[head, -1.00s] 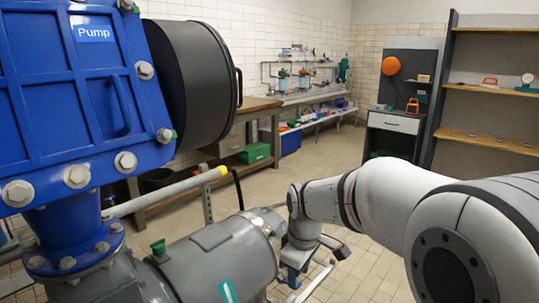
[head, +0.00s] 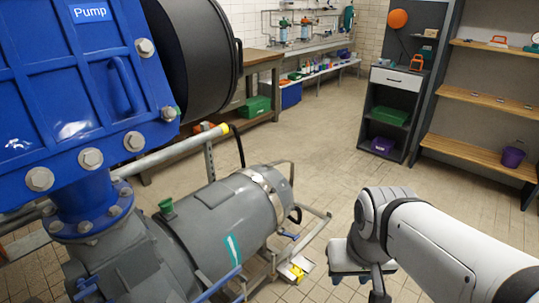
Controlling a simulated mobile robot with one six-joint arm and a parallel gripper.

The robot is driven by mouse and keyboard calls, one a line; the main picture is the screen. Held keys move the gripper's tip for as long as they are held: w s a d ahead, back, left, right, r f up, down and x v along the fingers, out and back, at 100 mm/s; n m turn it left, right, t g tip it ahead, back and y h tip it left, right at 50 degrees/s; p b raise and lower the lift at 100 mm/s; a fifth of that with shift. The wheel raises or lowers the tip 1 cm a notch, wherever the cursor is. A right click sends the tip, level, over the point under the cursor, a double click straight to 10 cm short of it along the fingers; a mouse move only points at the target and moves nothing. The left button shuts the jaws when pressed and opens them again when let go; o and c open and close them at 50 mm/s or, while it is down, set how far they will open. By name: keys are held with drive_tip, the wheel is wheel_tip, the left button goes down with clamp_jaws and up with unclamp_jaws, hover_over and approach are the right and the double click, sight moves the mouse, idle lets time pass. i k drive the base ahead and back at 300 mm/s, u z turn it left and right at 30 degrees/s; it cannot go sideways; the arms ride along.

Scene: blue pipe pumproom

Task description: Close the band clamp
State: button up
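A shiny metal band, which looks like the band clamp (head: 265,190), runs around the far end of the grey horizontal cylinder (head: 225,222) in the head view. A black curved part shows beside it on the right. I cannot tell from here how its latch stands. My gripper (head: 362,270) is at the lower middle right, apart from the band and to its right, pointing downward. Its fingers are not clear, so I cannot tell whether it is open or shut.
A blue pump housing (head: 85,100) with a black drum (head: 195,60) fills the left. A pipe with a yellow end (head: 222,128) passes above the cylinder. A metal frame (head: 305,240) stands right of the cylinder. Tiled floor (head: 310,150) is open toward the shelves (head: 480,95).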

sight(295, 237)
drive_tip(key=k, duration=0.65)
drive_tip(key=z, duration=0.55)
drive_tip(key=i, duration=1.75)
drive_tip(key=u, duration=0.45)
